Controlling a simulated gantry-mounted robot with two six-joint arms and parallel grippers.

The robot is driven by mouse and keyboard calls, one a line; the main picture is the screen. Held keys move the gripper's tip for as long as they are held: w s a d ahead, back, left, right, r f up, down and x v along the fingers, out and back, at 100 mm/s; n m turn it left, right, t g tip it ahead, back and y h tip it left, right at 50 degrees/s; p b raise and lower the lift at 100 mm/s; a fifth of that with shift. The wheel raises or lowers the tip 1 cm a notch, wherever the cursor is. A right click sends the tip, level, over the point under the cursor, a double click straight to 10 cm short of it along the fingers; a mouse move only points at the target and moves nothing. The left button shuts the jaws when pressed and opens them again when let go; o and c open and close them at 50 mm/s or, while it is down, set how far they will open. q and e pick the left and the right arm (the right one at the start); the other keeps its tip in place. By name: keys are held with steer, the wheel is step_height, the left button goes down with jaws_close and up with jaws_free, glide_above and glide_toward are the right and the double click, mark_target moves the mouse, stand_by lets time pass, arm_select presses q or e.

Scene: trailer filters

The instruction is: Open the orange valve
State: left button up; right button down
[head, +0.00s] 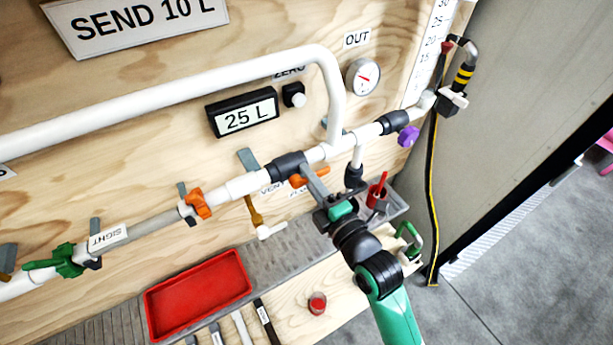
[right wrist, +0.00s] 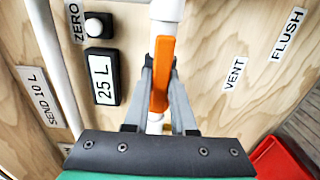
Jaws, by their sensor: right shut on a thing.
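The orange valve handle (head: 297,181) sits on the white pipe, next to a black fitting (head: 289,165), in the middle of the head view. My right gripper (head: 309,176) is shut on this handle. In the right wrist view, the two fingers (right wrist: 161,72) stand on either side of the orange handle (right wrist: 160,85), which lies nearly along the pipe with a slight tilt. The fingers partly cover the handle in the head view. My left gripper is not in view.
The counter display (head: 241,118) reads 25 L, with a ZERO button (head: 294,95) beside it. Another orange clamp-like part (head: 198,203), a green handle (head: 66,262) and a purple knob (head: 408,136) are on the pipe. A red tray (head: 198,292) lies below.

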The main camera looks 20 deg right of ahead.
steer(key=shift+r, duration=0.1)
steer(key=c, duration=0.7)
jaws_free()
steer(key=shift+c, duration=0.2)
steer(key=shift+s, duration=0.1)
steer(key=s+d+p, duration=0.1)
steer(key=s, duration=1)
steer(key=shift+s+d+p, duration=0.15)
steer(key=shift+d+p, duration=0.15)
steer(key=shift+p, duration=0.1)
